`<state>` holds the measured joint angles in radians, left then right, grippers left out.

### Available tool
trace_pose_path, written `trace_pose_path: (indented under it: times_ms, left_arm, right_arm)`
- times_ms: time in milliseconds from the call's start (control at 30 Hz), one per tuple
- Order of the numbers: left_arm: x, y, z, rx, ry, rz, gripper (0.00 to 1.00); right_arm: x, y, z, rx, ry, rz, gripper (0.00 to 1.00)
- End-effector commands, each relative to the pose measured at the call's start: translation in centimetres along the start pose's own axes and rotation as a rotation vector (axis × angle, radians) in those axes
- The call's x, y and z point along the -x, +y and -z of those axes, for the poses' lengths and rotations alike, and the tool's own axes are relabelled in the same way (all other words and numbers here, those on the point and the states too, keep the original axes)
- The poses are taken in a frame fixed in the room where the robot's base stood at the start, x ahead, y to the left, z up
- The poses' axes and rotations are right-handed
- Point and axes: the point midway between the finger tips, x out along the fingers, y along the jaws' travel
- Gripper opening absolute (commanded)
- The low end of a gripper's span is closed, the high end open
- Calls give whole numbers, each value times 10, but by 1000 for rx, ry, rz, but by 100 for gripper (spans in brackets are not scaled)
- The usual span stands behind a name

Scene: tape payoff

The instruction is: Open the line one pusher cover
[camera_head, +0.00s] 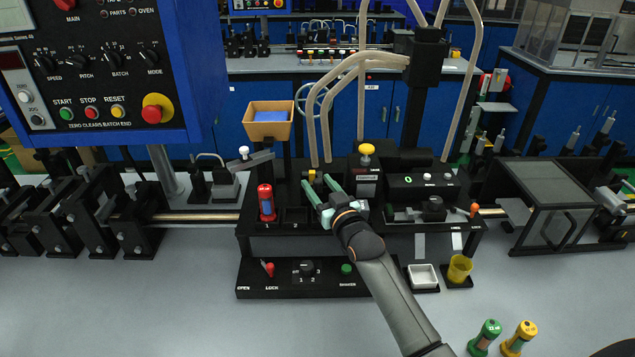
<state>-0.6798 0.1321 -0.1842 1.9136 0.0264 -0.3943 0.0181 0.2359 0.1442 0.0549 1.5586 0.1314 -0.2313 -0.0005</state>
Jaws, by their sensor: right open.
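No cover in the head view can be read as the line one pusher cover. My right gripper (322,185) reaches in from the bottom right, over the middle of the black machine deck (272,244). Its two green fingers are spread apart with nothing visible between them. A small yellow-topped part (312,175) is close to the left fingertip; I cannot tell if they touch. Slots marked 1 and 2 are left of the gripper, with a red cylinder (266,203) upright at slot 1. My left gripper is not in view.
A yellow-knobbed unit (366,160) stands just behind my right gripper. A dark box with a clear panel (545,185) stands at right. A control panel (100,70) fills the upper left. Green (485,337) and yellow (519,338) cylinders stand at front right. The front-left table is clear.

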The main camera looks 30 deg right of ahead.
Motion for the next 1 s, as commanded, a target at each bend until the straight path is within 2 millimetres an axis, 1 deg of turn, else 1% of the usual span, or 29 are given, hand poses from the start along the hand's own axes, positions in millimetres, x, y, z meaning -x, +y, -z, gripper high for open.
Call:
trace_pose_path:
  times_ms: [33,167,467,900,967,1000]
  left_arm:
    - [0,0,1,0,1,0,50]
    - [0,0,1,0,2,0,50]
    - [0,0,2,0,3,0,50]
    - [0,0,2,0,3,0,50]
    - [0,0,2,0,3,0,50]
    - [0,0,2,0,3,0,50]
  right_arm:
    - [-4,0,0,0,0,0,57]
    - [-10,0,0,1,0,0,57]
    - [-11,0,0,1,0,0,57]
    - [-10,0,0,0,0,0,7]
    - [-10,0,0,0,0,0,0]
    - [-10,0,0,0,0,0,0]
